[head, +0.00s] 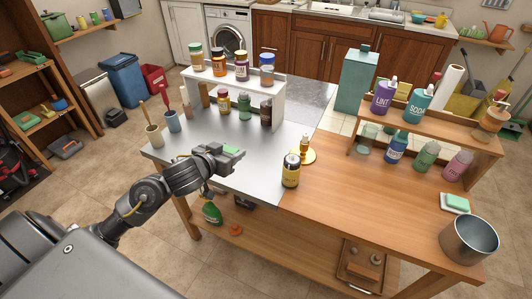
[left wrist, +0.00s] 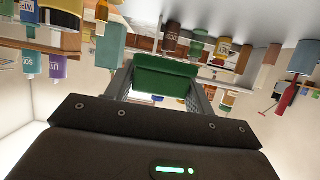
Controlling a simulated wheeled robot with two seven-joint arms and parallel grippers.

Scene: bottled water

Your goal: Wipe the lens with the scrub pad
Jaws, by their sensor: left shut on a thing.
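My left gripper (head: 236,154) reaches over the metal part of the table and is shut on a green scrub pad (head: 231,150). In the left wrist view the green pad (left wrist: 166,74) sits between the two fingers (left wrist: 163,88). A round yellow disc (head: 309,156) lies to the right of the gripper, with a small amber and gold object (head: 304,146) standing at it; I cannot tell whether either is the lens. My right gripper is not in view.
A dark jar with a yellow label (head: 291,171) stands near the disc. A white riser (head: 262,96) with several jars is behind the gripper. A wooden riser (head: 430,130) with bottles, a green and white sponge (head: 455,202) and a metal pot (head: 469,240) are at the right. The wooden top between is clear.

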